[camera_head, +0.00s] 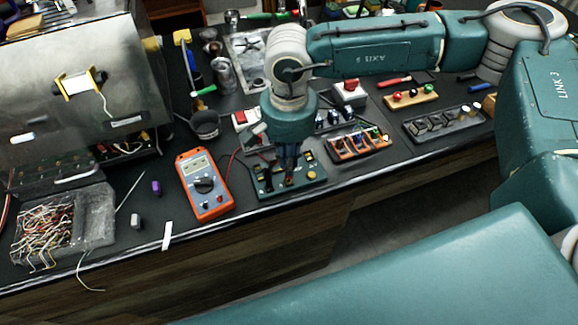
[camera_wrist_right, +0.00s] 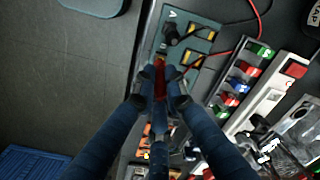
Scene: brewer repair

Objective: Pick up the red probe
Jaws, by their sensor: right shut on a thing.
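The red probe (camera_wrist_right: 160,78) shows in the right wrist view between my fingertips, over the edge of a dark teal board (camera_wrist_right: 200,22). My right gripper (camera_wrist_right: 160,90) is shut on it; the fingers hide part of it. In the head view my right gripper (camera_head: 289,170) points down over the same teal board (camera_head: 262,185) at the front of the bench. Whether the probe is clear of the board cannot be told. A black probe (camera_wrist_right: 171,34) with a black lead is on the board. The orange multimeter (camera_head: 203,186) lies just left of the board. My left gripper is not in view.
A tray of orange-edged parts (camera_head: 360,145) is right of the board. A black tray (camera_head: 445,122) lies further right. The bench's front edge is close to the board.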

